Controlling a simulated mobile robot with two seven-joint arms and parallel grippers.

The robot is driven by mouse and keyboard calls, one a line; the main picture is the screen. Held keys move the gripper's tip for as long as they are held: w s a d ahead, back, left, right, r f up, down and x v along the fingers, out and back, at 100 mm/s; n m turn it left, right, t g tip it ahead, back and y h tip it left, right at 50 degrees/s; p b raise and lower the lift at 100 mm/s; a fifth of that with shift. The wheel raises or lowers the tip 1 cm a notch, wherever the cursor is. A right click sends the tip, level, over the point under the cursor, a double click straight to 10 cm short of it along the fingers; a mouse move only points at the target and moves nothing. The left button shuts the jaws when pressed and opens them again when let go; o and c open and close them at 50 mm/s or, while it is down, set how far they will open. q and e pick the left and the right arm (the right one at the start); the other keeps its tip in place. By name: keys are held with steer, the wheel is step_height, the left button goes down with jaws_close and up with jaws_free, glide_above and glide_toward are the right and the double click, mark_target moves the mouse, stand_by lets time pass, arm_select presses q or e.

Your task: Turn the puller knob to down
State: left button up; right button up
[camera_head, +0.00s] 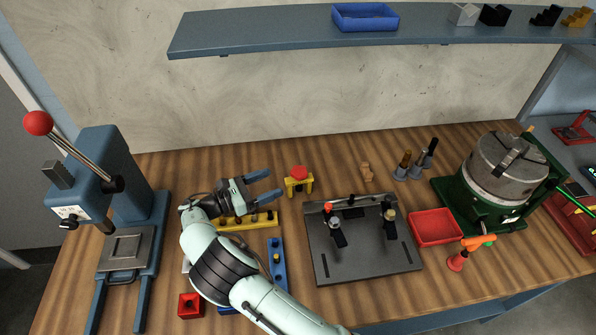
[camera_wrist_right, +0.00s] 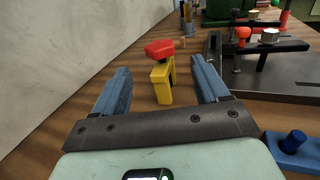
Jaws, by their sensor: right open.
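The puller is a small yellow frame (camera_head: 299,186) with a red knob (camera_head: 299,172) on top, standing upright on the wooden table left of the dark plate. In the right wrist view the red knob (camera_wrist_right: 159,49) sits on the yellow frame (camera_wrist_right: 162,82), ahead of my fingers and between their lines. My right gripper (camera_head: 276,184) is open with blue fingers pointing right toward the puller. A small gap shows between the fingertips and the puller, and nothing is held. My left gripper is not in view.
A dark fixture plate (camera_head: 362,262) with clamps lies right of the puller. A yellow bar (camera_head: 236,224) and a blue bar (camera_head: 278,262) lie near my right arm. A blue press with a red-tipped lever (camera_head: 38,123) stands at left. A red tray (camera_head: 436,226) is farther right.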

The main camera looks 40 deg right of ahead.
mark_target(292, 174)
steer(key=d, duration=0.3)
steer(key=s+d, duration=0.1)
steer(key=d, duration=0.5)
steer(key=shift+s+d, duration=0.25)
steer(key=shift+d, duration=0.15)
steer(key=shift+c, duration=0.3)
steer(key=c, duration=0.9)
